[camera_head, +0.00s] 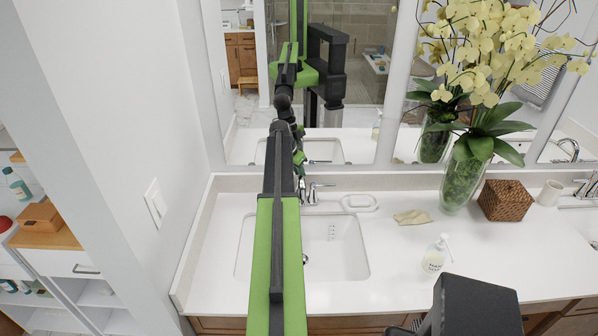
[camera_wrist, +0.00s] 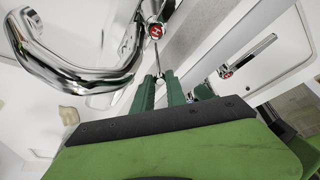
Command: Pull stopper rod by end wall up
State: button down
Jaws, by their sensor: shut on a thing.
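The stopper rod (camera_wrist: 156,52) is a thin metal rod beside the chrome faucet (camera_wrist: 75,72) in the wrist view. My gripper (camera_wrist: 160,82) has its two green fingers shut around the rod's small knobbed end. In the head view my arm reaches over the left sink (camera_head: 335,245) to the faucet (camera_head: 313,191) near the end wall (camera_head: 130,100). There the arm hides the rod and most of my gripper. How far the rod is raised I cannot tell.
A soap bottle (camera_head: 435,254), a white dish (camera_head: 359,202), a tan cloth (camera_head: 412,217), a glass vase (camera_head: 462,178) of orchids and a woven box (camera_head: 506,201) stand right of the sink. The mirror (camera_head: 340,90) rises close behind the faucet.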

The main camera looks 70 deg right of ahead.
jog(key=shift+w, duration=0.1)
notch_tip(320, 180, up, 3)
jog(key=p, duration=0.2)
jog(key=shift+d+f+p, duration=0.1)
jog(key=shift+p, duration=0.3)
jog(key=c, duration=1.4)
grip_release()
jog(key=shift+o, duration=0.2)
jog(key=p+v, duration=1.6)
jog(key=v, duration=0.1)
jog(key=shift+a, duration=0.2)
